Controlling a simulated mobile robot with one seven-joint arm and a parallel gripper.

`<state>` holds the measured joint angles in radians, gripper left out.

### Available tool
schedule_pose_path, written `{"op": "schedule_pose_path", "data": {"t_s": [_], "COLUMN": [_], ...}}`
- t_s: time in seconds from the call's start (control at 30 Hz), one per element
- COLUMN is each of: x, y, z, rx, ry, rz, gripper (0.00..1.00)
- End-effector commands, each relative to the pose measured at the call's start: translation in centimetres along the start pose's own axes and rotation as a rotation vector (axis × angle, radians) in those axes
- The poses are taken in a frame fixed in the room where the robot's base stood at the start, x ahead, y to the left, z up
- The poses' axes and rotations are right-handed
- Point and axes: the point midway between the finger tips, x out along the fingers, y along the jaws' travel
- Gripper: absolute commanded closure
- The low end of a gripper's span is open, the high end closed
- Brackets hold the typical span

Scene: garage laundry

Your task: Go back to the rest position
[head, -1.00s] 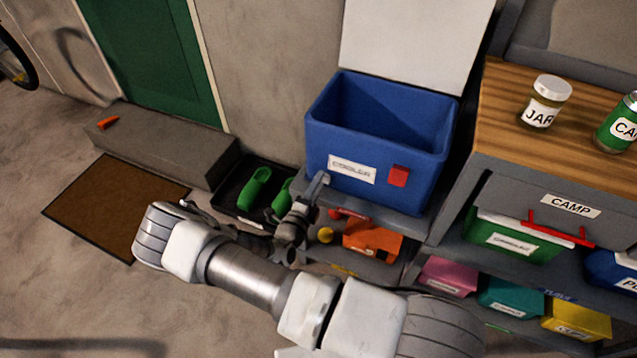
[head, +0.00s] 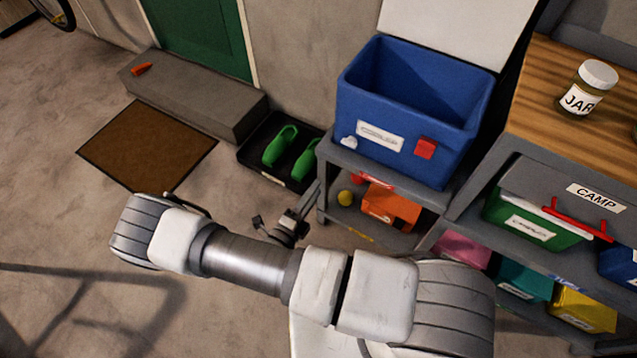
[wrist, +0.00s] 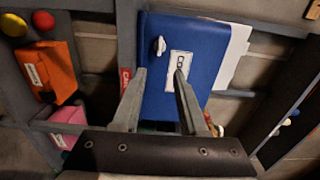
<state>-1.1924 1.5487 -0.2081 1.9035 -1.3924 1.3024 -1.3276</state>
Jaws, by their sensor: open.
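My gripper (wrist: 160,78) is open in the wrist view, with nothing between its two fingers. The fingers point at the front of the blue cooler (wrist: 207,50), which has a white label and a small white knob. In the head view my gripper (head: 284,220) hangs in front of and below the cooler (head: 430,166), to its lower left, apart from it. My forearm hides part of the floor and the lower shelving. The cooler's lid (head: 440,30) is up.
A low shelf (head: 385,232) under the cooler holds an orange bin (head: 391,205) and a yellow ball (head: 346,198). The workbench (head: 545,90) with a jar (head: 588,89) is at right. A tray (head: 250,160) holds green shoes.

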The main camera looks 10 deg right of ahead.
Motion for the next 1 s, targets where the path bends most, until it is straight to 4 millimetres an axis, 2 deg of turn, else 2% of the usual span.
{"op": "schedule_pose_path", "data": {"t_s": [0.5, 0.63, 0.77, 1.0], "x": [-0.1, 0.1, 0.6, 1.9], "y": [0.0, -0.6, -2.8, -8.5], "z": [0.0, 0.0, -0.2, -1.7], "rx": [0.001, 0.037, 0.164, 0.535], "ry": [0.0, 0.028, 0.132, 0.435], "rz": [0.001, 0.008, 0.034, 0.073], "gripper": [0.57, 0.57, 0.57, 0.57]}}
